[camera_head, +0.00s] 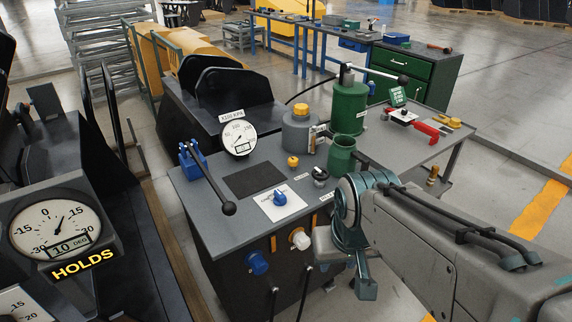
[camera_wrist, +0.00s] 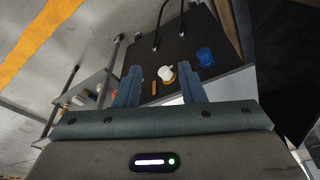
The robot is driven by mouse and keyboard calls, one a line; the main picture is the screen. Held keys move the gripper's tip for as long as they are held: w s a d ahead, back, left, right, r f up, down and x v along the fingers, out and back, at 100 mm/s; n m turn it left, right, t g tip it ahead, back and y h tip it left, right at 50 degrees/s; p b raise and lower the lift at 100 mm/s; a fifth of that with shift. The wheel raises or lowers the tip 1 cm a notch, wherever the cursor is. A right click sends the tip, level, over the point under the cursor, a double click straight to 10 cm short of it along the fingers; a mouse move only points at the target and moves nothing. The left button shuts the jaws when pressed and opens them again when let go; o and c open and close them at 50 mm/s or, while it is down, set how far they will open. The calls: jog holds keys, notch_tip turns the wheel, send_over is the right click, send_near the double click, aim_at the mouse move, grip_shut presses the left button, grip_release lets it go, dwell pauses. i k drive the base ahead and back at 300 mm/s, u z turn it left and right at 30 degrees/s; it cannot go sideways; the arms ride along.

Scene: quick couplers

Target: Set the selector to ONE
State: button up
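The selector appears to be the blue knob (camera_head: 280,198) on a white plate on top of the grey bench, left of my arm. The plate's lettering is too small to read, so I cannot tell its setting. My gripper (camera_wrist: 158,80) is open and empty, with its two fingers apart in the wrist view. In the head view it hangs beside the bench front, right of and lower than the knob, apart from it. The knob is not in the wrist view.
A white coupling (camera_head: 300,238) and a blue coupling (camera_head: 258,263) sit on the bench front. A black-knobbed lever (camera_head: 229,208) stands left of the selector. Gauge (camera_head: 238,138), grey canister (camera_head: 298,132) and green cylinder (camera_head: 348,108) stand behind. A dial at left reads HOLDS.

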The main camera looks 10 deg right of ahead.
aim_at(280, 199)
jog(key=i, duration=0.85)
jog(key=u, duration=0.25)
